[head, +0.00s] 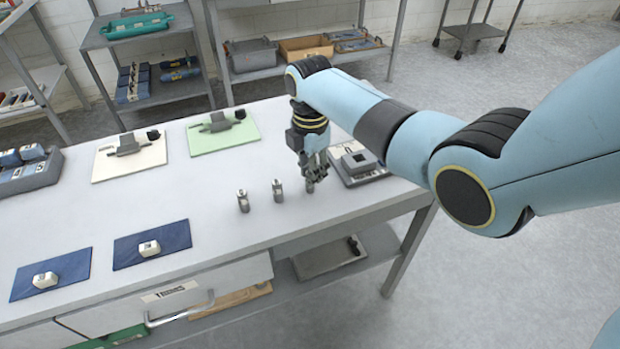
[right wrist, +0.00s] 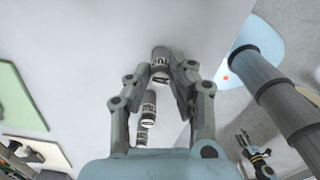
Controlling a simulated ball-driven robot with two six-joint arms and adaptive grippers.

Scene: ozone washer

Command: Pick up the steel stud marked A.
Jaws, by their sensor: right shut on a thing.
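My right gripper (head: 314,180) is shut on a small steel stud (right wrist: 160,62), which stands between its fingertips at the table's right part. In the head view only the lower end of this stud (head: 310,188) shows. Two more studs stand upright to its left, a middle one (head: 278,190) and a left one (head: 243,201). In the right wrist view these two show below the held stud, between the fingers (right wrist: 160,75). Dark marks show on the studs, but the letters are too small to read. My left gripper (right wrist: 249,142) shows small in the right wrist view, its fingers apart and empty.
A grey fixture (head: 362,167) stands close to the right of my right gripper. Green (head: 240,138) and cream (head: 100,172) boards lie behind, and blue mats (head: 180,238) with small blocks lie front left. The table's middle (head: 190,195) is clear.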

